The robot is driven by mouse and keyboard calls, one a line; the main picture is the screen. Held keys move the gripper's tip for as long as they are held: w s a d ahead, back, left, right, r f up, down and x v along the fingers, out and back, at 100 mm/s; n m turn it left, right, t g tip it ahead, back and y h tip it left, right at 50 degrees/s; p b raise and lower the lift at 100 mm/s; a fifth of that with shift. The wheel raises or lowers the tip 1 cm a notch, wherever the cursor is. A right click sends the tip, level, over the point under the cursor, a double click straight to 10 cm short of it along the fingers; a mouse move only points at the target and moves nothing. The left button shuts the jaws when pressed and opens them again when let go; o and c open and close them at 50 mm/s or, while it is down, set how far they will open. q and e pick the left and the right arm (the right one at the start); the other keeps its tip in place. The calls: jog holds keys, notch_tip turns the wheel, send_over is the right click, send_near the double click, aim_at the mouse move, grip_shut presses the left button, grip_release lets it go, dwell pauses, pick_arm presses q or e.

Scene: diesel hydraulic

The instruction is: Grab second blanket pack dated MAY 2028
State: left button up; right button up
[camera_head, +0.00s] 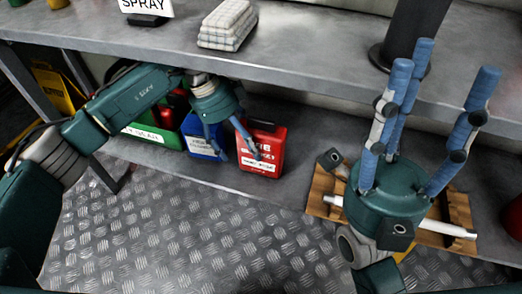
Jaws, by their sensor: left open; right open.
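A red pack (268,146) with white lettering that seems to read "FIRE" and a small white label stands on the lower shelf. A blue pack (196,134) with a white label stands to its left. The dates on the labels are too small to read. My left gripper (240,155) is open and empty, pointing down in front of the blue and red packs. Its fingers partly cover both; I cannot tell whether they touch. My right gripper (436,66) is open and empty at the right, fingers pointing up, away from the packs.
A green container (155,135) stands left of the blue pack. The upper shelf (310,72) overhangs the packs and holds folded checked cloths (228,24), a "SPRAY" sign (146,7) and a dark cylinder (415,35). A wooden pallet-like piece (322,188) lies behind my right gripper.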

aim_at(260, 152)
pick_arm(q)
jog(key=d, duration=0.1)
jog(key=s+d+b, duration=0.1)
jog(key=d, duration=0.1)
jog(key=d+f+b, duration=0.1)
jog(key=shift+s+d, duration=0.25)
jog(key=shift+f, duration=0.15)
jog(key=shift+d, duration=0.1)
grip_shut()
